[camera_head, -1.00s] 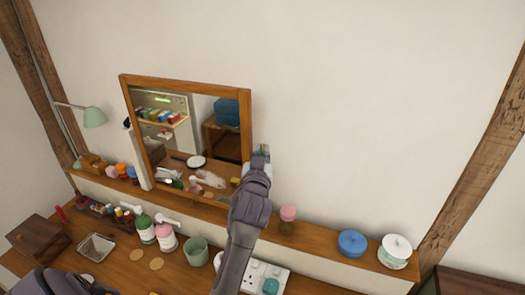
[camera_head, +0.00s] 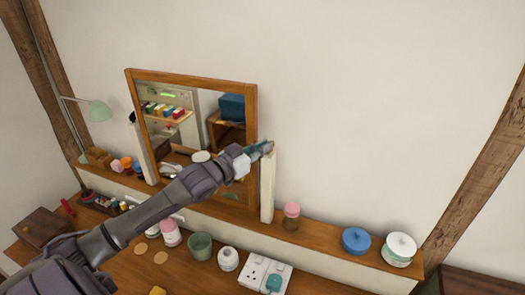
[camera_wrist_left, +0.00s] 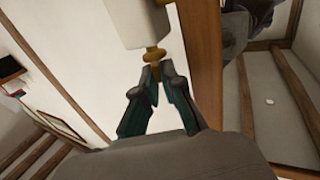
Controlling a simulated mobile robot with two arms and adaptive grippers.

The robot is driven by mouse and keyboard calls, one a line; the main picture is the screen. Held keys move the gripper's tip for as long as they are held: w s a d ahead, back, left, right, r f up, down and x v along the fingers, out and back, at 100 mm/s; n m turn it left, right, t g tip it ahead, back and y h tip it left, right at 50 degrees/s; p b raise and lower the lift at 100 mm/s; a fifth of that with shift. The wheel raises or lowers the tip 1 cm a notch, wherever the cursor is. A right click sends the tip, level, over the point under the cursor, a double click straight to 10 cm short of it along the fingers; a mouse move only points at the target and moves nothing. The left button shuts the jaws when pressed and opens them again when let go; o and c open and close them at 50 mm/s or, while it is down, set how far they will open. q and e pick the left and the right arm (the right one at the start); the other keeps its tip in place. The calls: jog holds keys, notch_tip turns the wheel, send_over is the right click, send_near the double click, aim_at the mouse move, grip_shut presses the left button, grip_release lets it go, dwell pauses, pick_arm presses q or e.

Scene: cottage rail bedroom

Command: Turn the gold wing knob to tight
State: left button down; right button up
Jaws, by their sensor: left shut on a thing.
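The gold wing knob (camera_wrist_left: 152,55) shows in the left wrist view, on a white post (camera_wrist_left: 143,22) beside the mirror's wooden frame. My left gripper's teal fingers (camera_wrist_left: 160,72) are shut on the knob, their tips close together around its lower part. In the head view my left arm reaches in from the lower left, and the left gripper (camera_head: 259,149) is at the top of the right white post (camera_head: 267,187). The knob is hidden there by the gripper. Which way its wings point is hard to tell. My right gripper is not in view.
The wooden-framed mirror (camera_head: 252,105) stands on a ledge (camera_head: 325,237). A pink-lidded jar (camera_head: 291,214), a blue pot (camera_head: 355,241) and a white lidded pot (camera_head: 400,248) stand to the right. Cups, bottles and a socket strip (camera_head: 258,270) are below. The wall on the right is clear.

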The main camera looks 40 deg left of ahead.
pick_arm(q)
jog(key=shift+a+m+h, duration=0.1)
jog(key=shift+m+h, duration=0.3)
jog(key=shift+h, duration=0.2)
jog(key=c, duration=1.3)
grip_release()
jog(key=shift+w+f, duration=0.15)
jog(key=shift+w, duration=0.05)
jog(key=shift+d, duration=0.2)
jog(key=shift+a, duration=0.1)
jog(key=v, duration=0.8)
jog(key=shift+o, duration=0.2)
